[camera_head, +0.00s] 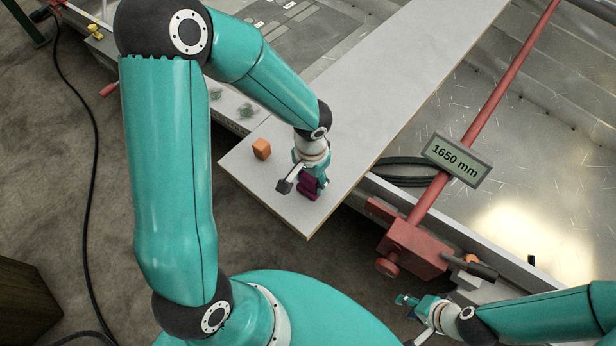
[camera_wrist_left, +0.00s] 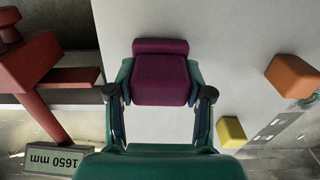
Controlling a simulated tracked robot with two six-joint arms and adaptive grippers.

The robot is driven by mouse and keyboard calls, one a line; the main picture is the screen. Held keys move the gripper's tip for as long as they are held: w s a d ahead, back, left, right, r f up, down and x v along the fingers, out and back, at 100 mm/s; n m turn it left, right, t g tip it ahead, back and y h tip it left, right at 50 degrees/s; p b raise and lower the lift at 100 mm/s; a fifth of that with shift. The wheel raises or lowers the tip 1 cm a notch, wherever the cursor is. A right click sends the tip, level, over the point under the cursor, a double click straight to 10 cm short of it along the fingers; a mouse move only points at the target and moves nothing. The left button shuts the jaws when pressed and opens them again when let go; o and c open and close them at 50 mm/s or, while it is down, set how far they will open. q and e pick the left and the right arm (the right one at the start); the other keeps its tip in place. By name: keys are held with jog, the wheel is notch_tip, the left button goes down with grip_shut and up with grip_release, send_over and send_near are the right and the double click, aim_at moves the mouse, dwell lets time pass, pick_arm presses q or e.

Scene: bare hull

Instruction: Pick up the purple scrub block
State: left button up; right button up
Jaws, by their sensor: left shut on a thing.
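The purple scrub block (camera_head: 310,188) is near the front corner of the pale board. In the left wrist view the purple block (camera_wrist_left: 160,78) sits between both fingers, with a raised ridge at its far end. My left gripper (camera_head: 312,178) points down over it, and its fingers (camera_wrist_left: 160,92) are shut on the block's two sides. I cannot tell whether the block touches the board or is slightly above it. My right gripper (camera_head: 404,300) is at the lower right, away from the block; its fingers are too small to read.
An orange block (camera_head: 262,149) stands on the board (camera_head: 350,110), left of the left gripper. A yellow block (camera_wrist_left: 232,132) shows in the left wrist view. A red bar and clamp (camera_head: 412,250) with a "1650 mm" sign (camera_head: 456,159) lie to the right.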

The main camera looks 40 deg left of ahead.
pick_arm(q)
notch_tip(320, 180, up, 20)
jog(key=p, duration=0.2)
jog(key=shift+f, duration=0.15)
